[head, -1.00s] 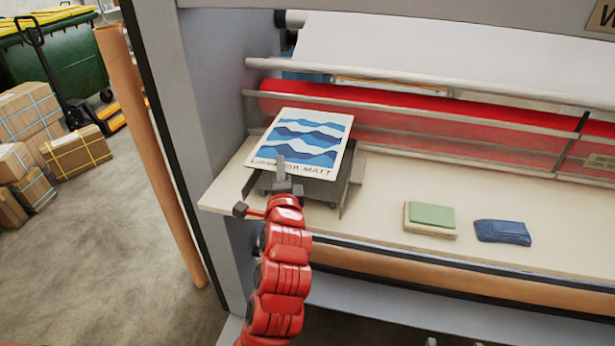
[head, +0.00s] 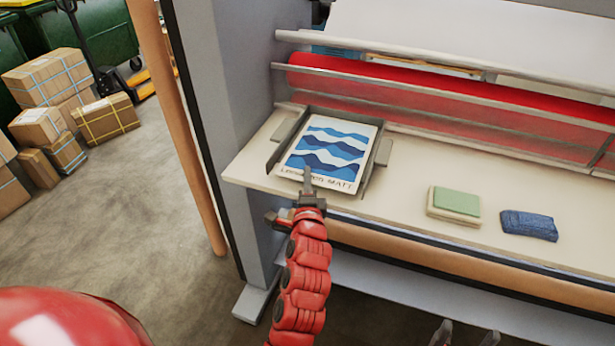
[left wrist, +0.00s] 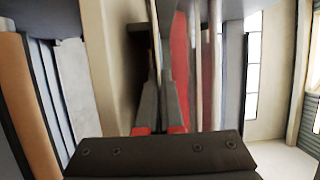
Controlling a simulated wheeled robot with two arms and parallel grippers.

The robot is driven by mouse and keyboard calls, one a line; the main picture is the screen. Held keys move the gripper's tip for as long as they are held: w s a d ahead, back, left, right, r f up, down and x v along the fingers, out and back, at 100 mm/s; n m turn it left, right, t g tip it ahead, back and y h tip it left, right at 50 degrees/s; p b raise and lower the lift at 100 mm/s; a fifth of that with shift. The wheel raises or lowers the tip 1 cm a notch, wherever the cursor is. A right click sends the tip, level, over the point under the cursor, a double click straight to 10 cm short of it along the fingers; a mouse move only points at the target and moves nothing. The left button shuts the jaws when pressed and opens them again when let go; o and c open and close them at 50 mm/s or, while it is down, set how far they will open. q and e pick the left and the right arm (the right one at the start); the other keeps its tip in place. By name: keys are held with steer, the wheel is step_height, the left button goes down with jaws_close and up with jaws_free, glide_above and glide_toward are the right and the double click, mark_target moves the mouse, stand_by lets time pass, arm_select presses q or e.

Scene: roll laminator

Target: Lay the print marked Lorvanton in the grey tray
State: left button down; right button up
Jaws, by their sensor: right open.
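The print marked Lorvanton MATT (head: 328,150) has blue and white waves, and a finger covers part of its lettering. It lies within the walls of the grey tray (head: 288,138) on the laminator's shelf; I cannot tell if it rests fully on the tray floor. My left gripper (head: 308,180) is at the print's front edge, its fingers closed on that edge. In the left wrist view the fingers (left wrist: 160,85) are nearly together, with the print edge-on and hard to make out. My right gripper (head: 465,335) is open and empty at the bottom edge, below the shelf.
A green-topped pad (head: 455,202) and a blue cloth-like block (head: 529,225) lie on the shelf (head: 405,210) right of the tray. The red roller (head: 430,92) and metal bars run behind. The laminator's grey side frame (head: 225,110) stands left. Boxes are on the floor far left.

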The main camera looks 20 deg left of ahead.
arm_select(q)
steer(key=shift+f, duration=0.25)
steer(key=c, duration=1.1)
jaws_free()
steer(key=shift+r, duration=0.1)
steer(key=shift+r, duration=0.1)
